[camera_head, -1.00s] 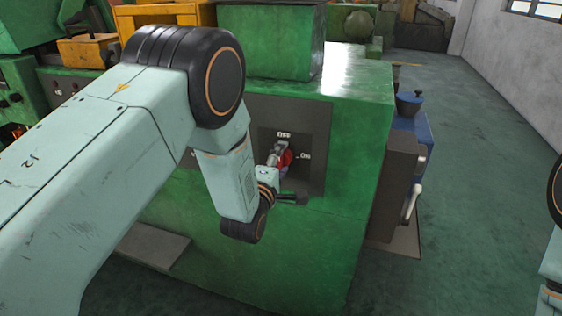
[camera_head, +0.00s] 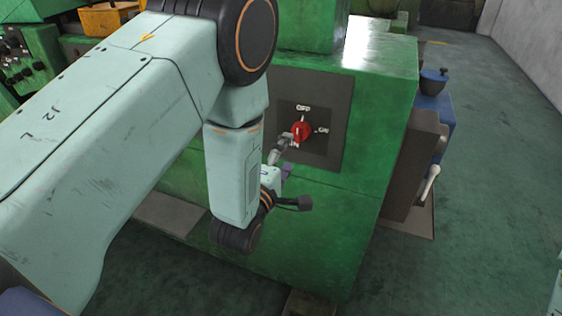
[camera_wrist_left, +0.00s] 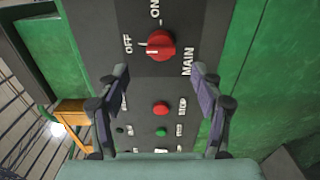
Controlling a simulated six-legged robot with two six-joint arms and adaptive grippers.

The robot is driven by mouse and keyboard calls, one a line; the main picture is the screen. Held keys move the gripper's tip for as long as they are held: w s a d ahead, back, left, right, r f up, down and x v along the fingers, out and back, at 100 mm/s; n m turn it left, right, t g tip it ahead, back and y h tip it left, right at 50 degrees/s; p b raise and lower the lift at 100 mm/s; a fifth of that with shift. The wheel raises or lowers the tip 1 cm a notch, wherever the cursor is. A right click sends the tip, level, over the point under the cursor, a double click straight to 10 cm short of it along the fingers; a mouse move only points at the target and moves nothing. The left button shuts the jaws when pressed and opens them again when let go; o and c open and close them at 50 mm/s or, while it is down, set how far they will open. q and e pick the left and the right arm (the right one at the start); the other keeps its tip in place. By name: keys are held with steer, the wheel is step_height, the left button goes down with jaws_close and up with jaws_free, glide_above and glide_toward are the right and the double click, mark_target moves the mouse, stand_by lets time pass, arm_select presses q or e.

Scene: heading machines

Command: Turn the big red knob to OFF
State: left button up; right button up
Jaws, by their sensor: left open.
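The big red knob (camera_head: 303,132) is on a dark panel on the front of the green machine, with OFF above it and ON to its right in the head view. In the left wrist view the knob (camera_wrist_left: 160,46) has a white mark on its left side, facing the OFF label (camera_wrist_left: 128,44). My left gripper (camera_head: 281,150) is open, just left of and below the knob in the head view. In the wrist view its fingers (camera_wrist_left: 161,75) are spread wide with nothing between them, and the knob lies beyond their tips. My right gripper is out of view.
Smaller buttons, including a red STOP button (camera_wrist_left: 160,108), sit on the panel. A grey box with a lever (camera_head: 432,180) and a blue unit (camera_head: 437,112) stand right of the machine. The floor (camera_head: 500,160) on the right is open.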

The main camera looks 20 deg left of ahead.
arm_select(q)
steer(key=shift+s, duration=1.35)
steer(key=shift+a, duration=0.1)
